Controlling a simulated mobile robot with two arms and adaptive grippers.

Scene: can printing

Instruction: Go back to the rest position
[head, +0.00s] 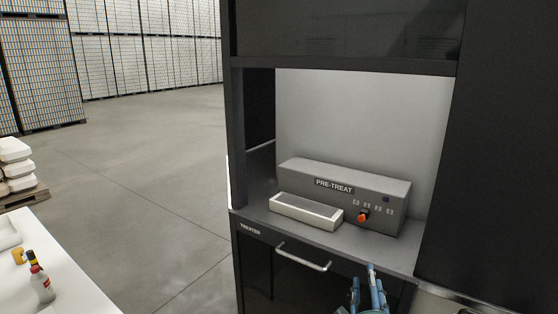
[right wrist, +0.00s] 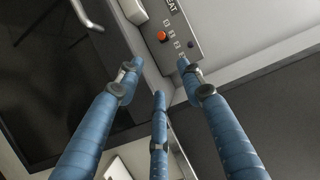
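My right gripper (head: 368,290) shows at the bottom edge of the head view, in front of the dark cabinet. Its blue fingers also show in the right wrist view (right wrist: 160,68), spread apart with nothing between them. The gripper is open and empty. In the right wrist view its fingers point toward the cabinet ledge and the grey PRE-TREAT box. My left gripper is in neither view.
The grey PRE-TREAT box (head: 345,182) with an orange button (head: 362,216) stands in the cabinet's bay. A white tray (head: 306,211) sits before it. A drawer handle (head: 302,257) juts out below. A bottle (head: 41,281) stands on the white table (head: 75,275). Open floor lies between.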

